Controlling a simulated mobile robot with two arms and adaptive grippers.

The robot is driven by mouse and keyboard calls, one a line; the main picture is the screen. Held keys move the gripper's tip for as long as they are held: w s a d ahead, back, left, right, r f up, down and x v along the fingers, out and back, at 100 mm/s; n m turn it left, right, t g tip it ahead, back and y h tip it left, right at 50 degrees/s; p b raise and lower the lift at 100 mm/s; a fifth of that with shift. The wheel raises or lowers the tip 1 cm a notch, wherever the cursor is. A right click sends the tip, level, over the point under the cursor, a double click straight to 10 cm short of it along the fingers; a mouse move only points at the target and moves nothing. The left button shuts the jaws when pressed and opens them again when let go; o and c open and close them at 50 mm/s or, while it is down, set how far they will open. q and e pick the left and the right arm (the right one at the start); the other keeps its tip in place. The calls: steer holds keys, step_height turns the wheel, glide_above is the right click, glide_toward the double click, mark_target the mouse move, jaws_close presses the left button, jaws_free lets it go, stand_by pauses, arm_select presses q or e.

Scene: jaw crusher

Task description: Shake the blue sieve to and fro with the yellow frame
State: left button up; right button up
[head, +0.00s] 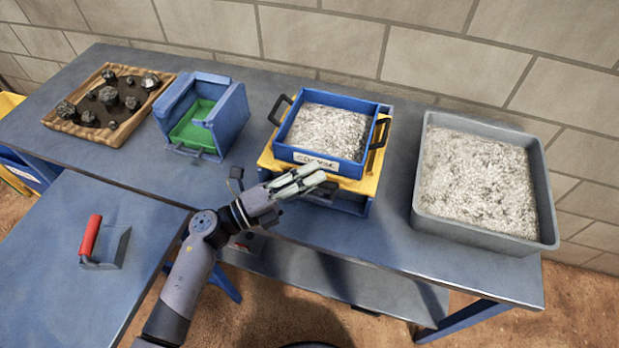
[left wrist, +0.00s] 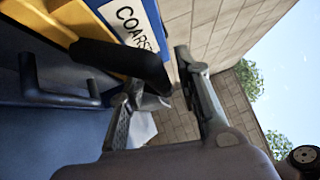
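The blue sieve (head: 345,168), labelled COARSE, is full of pale gravel and has a black handle on each side. It sits on the yellow frame (head: 362,185) on the long table. My left gripper (head: 312,178) is in front of the sieve, at the near side of the frame. In the left wrist view its fingers (left wrist: 163,76) stand apart. A black bar-like handle (left wrist: 120,60) there reaches toward the fingers, beside the blue sieve wall (left wrist: 148,14) and the yellow frame (left wrist: 55,28). I cannot tell whether they touch the handle. My right gripper is out of view.
A grey tub (head: 548,205) of gravel stands to the right. A blue box with a green inside (head: 232,118) and a wooden tray (head: 150,100) of dark rocks stand to the left. A red-handled tool (head: 90,236) lies on the near left table.

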arm_select(q)
jaws_close()
stand_by(0.6)
